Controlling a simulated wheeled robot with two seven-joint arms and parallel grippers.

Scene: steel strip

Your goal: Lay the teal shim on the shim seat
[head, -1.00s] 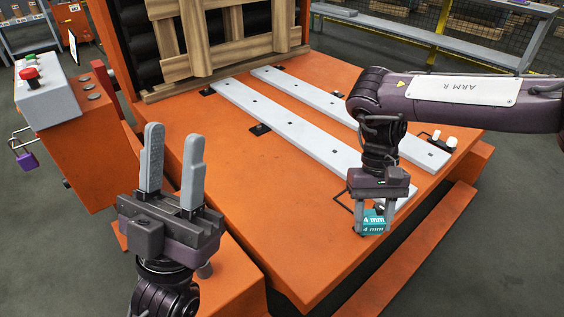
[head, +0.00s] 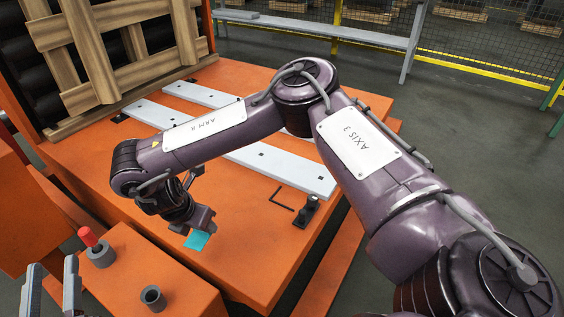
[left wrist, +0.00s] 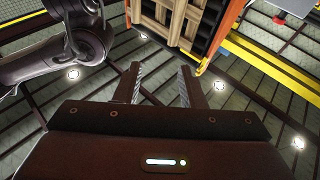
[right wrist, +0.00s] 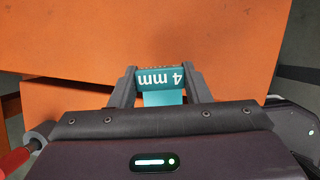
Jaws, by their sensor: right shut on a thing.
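The teal shim (head: 197,240) is a small flat block; the right wrist view shows "4 mm" on it (right wrist: 160,77). My right gripper (right wrist: 158,88) is shut on it, with one finger at each side. It is over the orange deck, near the deck's front edge; its height is hard to tell. My left gripper (head: 50,286) is at the lower left of the head view, partly cut off, open and empty; its spread fingers show in the left wrist view (left wrist: 160,88). A black L-shaped mark (head: 282,199) lies on the deck; I cannot tell which thing is the shim seat.
Pale steel strips (head: 285,166) lie on the orange deck (head: 240,207). A dark fixture (head: 308,211) stands beside the L-shaped mark. A red-topped post (head: 92,243) and a grey cup (head: 152,298) stand on the front orange block. A wooden crate (head: 120,60) stands behind. My right arm crosses above the deck.

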